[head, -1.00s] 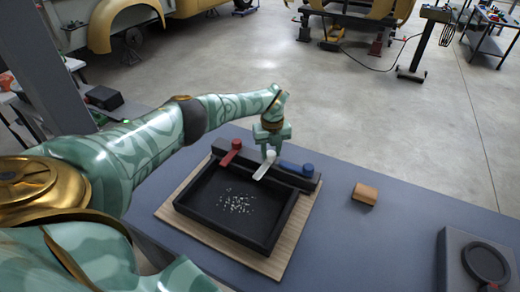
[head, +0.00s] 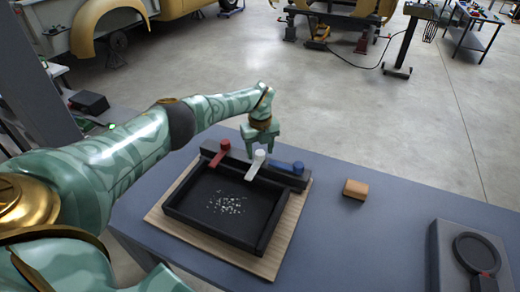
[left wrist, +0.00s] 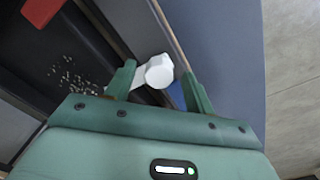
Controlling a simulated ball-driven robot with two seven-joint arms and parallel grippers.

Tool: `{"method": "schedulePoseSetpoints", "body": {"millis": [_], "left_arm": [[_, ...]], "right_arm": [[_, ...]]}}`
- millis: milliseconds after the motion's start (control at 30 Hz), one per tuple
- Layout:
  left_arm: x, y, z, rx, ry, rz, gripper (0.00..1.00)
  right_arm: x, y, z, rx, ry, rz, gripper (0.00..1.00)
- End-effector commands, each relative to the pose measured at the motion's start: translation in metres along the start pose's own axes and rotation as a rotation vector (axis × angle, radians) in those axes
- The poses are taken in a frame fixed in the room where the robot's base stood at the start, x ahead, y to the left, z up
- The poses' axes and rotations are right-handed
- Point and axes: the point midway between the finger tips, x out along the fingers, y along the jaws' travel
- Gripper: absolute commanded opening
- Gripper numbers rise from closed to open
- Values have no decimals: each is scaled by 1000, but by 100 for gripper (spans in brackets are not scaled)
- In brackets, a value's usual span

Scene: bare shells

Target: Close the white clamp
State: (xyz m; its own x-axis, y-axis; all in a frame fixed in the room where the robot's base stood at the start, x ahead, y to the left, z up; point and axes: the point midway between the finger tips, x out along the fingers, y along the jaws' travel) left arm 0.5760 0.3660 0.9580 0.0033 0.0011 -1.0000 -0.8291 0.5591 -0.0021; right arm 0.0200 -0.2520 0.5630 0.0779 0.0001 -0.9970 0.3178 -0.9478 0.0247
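The white clamp (head: 254,168) is a short lever with a round knob on the back bar of a black tray (head: 178,222). Its lever points forward over the tray's rim. My left gripper (head: 261,149) is above the knob, pointing down, its two fingers apart. In the left wrist view the white knob (left wrist: 159,71) shows between the spread fingers of the left gripper (left wrist: 158,78), with a gap on the right side. Whether a finger touches the knob I cannot tell. My right gripper is not in view.
A red clamp (head: 219,154) and a blue clamp (head: 288,168) flank the white one closely. The tray, with small pale bits inside, lies on a wooden board (head: 262,265). An orange-brown block (head: 355,189) and a dark ring-shaped fixture (head: 478,253) sit to the right on the table.

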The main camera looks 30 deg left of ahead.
Motion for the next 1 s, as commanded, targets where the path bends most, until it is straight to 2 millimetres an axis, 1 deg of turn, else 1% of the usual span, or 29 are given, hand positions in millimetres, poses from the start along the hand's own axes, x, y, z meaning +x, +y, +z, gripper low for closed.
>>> {"method": "schedulePoseSetpoints", "body": {"millis": [167, 267, 367, 467, 600, 700, 833, 900, 1000], "left_arm": [[-2, 0, -1, 1, 1, 1, 54], [-14, 0, 0, 1, 1, 0, 54], [-37, 0, 0, 2, -1, -2, 54], [-65, 0, 0, 2, -2, -2, 54], [-103, 0, 1, 0, -2, -2, 54], [-126, -1, 1, 1, -2, -2, 54], [-148, 0, 1, 0, -1, -1, 54], [-156, 0, 1, 1, -1, 0, 54], [-161, 0, 0, 1, 0, 0, 54]], "right_arm": [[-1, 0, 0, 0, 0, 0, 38], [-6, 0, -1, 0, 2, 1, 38], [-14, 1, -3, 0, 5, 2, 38], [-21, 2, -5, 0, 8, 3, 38], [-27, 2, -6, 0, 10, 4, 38], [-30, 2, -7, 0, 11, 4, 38], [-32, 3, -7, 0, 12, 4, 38], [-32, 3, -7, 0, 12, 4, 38], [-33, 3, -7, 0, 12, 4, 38]]}}
